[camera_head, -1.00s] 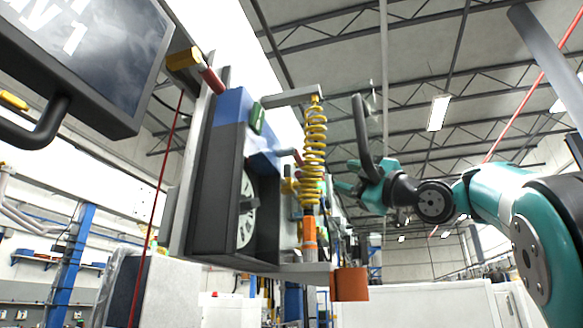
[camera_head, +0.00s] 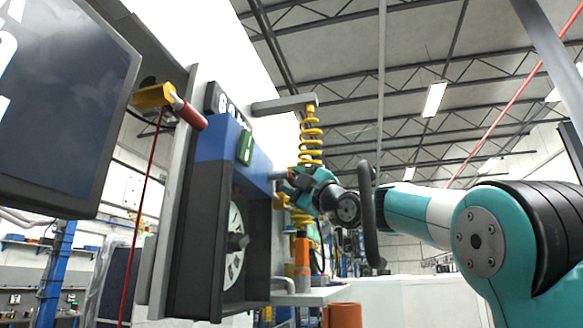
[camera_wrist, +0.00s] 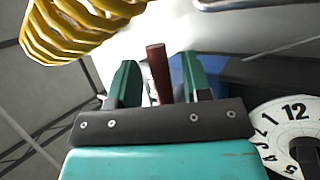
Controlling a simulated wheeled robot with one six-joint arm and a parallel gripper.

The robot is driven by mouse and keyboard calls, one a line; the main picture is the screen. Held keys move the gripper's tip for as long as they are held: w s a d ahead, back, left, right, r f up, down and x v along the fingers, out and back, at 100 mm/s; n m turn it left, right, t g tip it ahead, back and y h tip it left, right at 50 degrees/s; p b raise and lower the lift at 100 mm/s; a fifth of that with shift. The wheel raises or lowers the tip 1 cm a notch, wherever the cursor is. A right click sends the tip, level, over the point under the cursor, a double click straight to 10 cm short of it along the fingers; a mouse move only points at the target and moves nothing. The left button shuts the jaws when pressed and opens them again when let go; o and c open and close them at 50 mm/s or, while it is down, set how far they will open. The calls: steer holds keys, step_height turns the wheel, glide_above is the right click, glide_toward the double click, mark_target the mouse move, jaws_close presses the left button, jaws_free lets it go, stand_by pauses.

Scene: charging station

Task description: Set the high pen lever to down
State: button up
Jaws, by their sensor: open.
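The chart recorder (camera_head: 200,205) has a blue upper part and a round white dial (camera_head: 234,245), also in the wrist view (camera_wrist: 290,125). A dark red rod (camera_wrist: 158,72), which looks like the high pen lever, stands between my fingers in the wrist view. My gripper (camera_wrist: 160,85) is open, with one green finger on each side of the rod and small gaps visible. In the head view my gripper (camera_head: 291,182) is at the recorder's right side, by the yellow spring; there the rod is mostly hidden and its setting cannot be told.
A yellow coil spring (camera_head: 311,140) hangs from a grey arm close beside my gripper, also in the wrist view (camera_wrist: 75,25). A red handle (camera_head: 190,112) on a yellow bracket and a dark screen (camera_head: 60,100) are at left.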

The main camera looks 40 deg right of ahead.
steer(key=shift+w+a+r, duration=0.1)
steer(key=shift+w+r, duration=0.15)
steer(key=shift+w, duration=0.15)
jaws_close()
